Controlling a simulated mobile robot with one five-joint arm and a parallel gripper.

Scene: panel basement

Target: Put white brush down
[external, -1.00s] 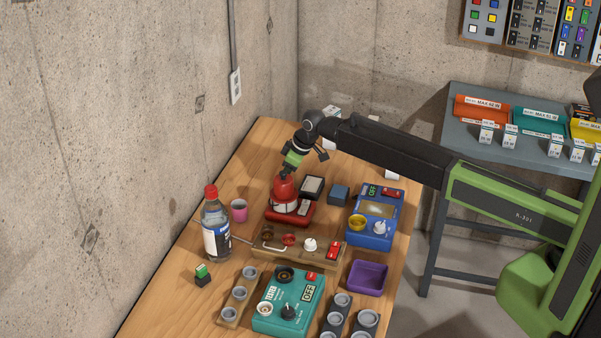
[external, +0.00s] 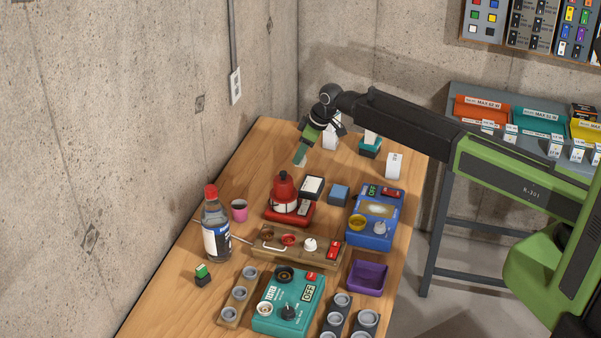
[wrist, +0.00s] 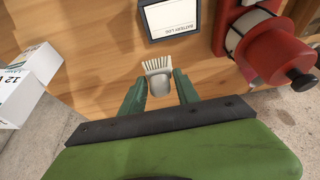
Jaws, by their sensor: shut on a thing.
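The white brush (wrist: 157,68) is between the green fingers of my gripper (wrist: 158,84) in the wrist view, with its bristles pointing away from the gripper. My gripper is shut on it. In the external view my gripper (external: 302,154) points down over the back part of the wooden table (external: 262,150), behind the red lamp-like device. A small pale bit of the brush (external: 299,163) shows below the fingertips. I cannot tell whether the brush touches the table.
The red device (external: 284,192) and the battery log (wrist: 170,16) are close to my gripper. White boxes (external: 393,165) stand at the back. Table left of my gripper is clear.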

